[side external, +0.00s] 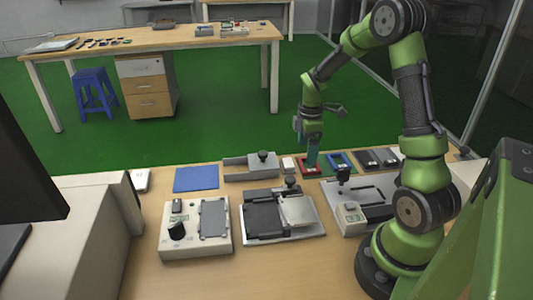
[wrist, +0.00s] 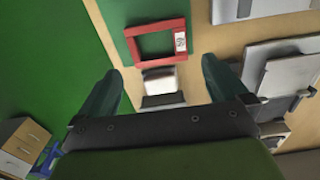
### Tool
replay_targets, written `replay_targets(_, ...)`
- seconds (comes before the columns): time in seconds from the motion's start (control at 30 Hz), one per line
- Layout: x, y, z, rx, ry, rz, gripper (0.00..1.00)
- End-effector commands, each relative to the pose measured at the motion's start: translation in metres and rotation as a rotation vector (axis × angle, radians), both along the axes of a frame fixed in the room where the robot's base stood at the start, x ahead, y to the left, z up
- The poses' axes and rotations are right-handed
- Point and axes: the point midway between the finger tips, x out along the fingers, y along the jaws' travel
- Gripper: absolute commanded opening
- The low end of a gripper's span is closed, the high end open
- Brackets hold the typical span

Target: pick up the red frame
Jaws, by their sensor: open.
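The red frame (wrist: 155,25) lies flat near the top middle of the wrist view, a square outline with a white label on its right side. In the side external view the red frame (side external: 324,170) lies near the table's far edge, partly hidden behind my gripper. My gripper (side external: 312,152) points down over it there. In the wrist view my gripper (wrist: 160,70) is open, with its two dark green fingers spread apart and nothing between them. The frame appears just beyond the fingertips; the exact height gap is hard to tell.
A blue frame (side external: 347,163) lies right of the red one, and a small white block (side external: 288,164) left of it. A grey clamp fixture (side external: 250,168) and a blue pad (side external: 196,178) lie further left. Test devices (side external: 195,230) stand nearer. A second table (side external: 240,36) stands behind.

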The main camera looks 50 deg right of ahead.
Motion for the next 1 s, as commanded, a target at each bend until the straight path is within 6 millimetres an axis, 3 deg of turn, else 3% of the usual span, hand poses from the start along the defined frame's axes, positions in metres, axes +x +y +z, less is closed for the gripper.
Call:
replay_targets(0.4, -0.004, -0.005, -0.050, 0.001, 0.003, 0.000, 1.00)
replay_targets(0.67, -0.004, -0.005, -0.053, 0.000, 0.000, -0.001, 1.00)
replay_targets(0.97, -0.004, -0.005, -0.052, 0.000, 0.000, -0.001, 0.57)
replay_targets(1.0, -0.004, -0.005, -0.052, 0.000, 0.000, -0.001, 0.56)
